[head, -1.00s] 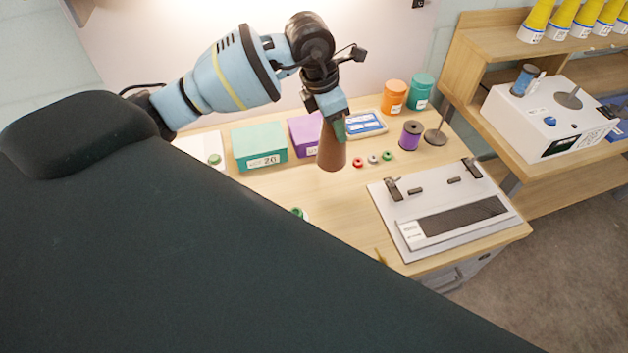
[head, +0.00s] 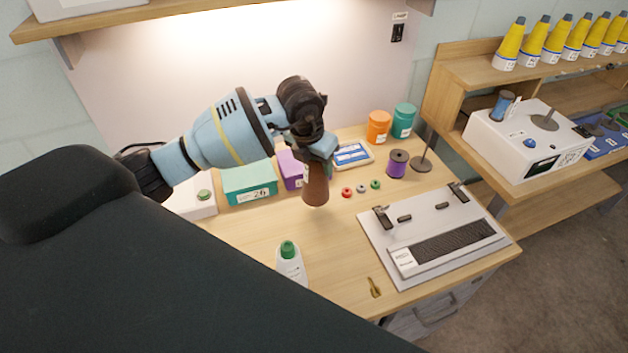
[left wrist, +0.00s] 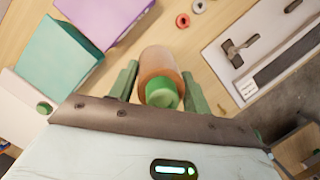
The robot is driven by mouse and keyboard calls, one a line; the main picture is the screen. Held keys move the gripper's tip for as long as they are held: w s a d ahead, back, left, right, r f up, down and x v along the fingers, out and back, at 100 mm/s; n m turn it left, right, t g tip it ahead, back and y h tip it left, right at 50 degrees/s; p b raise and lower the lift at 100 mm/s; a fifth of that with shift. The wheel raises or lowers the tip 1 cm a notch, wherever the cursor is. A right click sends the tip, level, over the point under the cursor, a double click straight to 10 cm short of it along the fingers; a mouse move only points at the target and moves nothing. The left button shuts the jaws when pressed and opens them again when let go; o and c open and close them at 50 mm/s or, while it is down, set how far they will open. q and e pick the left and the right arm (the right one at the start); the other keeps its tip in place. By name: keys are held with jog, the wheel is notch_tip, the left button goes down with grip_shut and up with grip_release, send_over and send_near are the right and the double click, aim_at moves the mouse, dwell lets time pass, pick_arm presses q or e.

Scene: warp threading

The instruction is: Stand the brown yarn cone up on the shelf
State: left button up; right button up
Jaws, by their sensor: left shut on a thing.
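My left gripper (head: 316,152) is shut on the brown yarn cone (head: 316,186) near its narrow upper end. The cone hangs roughly upright, wide end down, in front of the purple box; whether its base touches the table I cannot tell. In the left wrist view the cone (left wrist: 158,66), with a green tip, sits between the two green fingers (left wrist: 160,92). A wooden shelf unit (head: 462,72) stands at the right, with yellow cones in a row on top. Another wooden shelf (head: 150,14) is on the wall at upper left. My right gripper is not in view.
The table holds a teal box (head: 249,184), purple box (head: 290,170), small rings, a purple spool (head: 397,164), a grey loom-like board (head: 432,232) and a green-capped bottle (head: 290,262). A white machine (head: 522,138) occupies the shelf unit's lower level. The table's middle is mostly clear.

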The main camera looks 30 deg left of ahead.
aim_at(316, 176)
pick_arm(q)
jog(key=shift+f, duration=2.35)
jog(key=shift+f, duration=0.1)
jog(key=o, duration=1.5)
jog(key=v, duration=1.2)
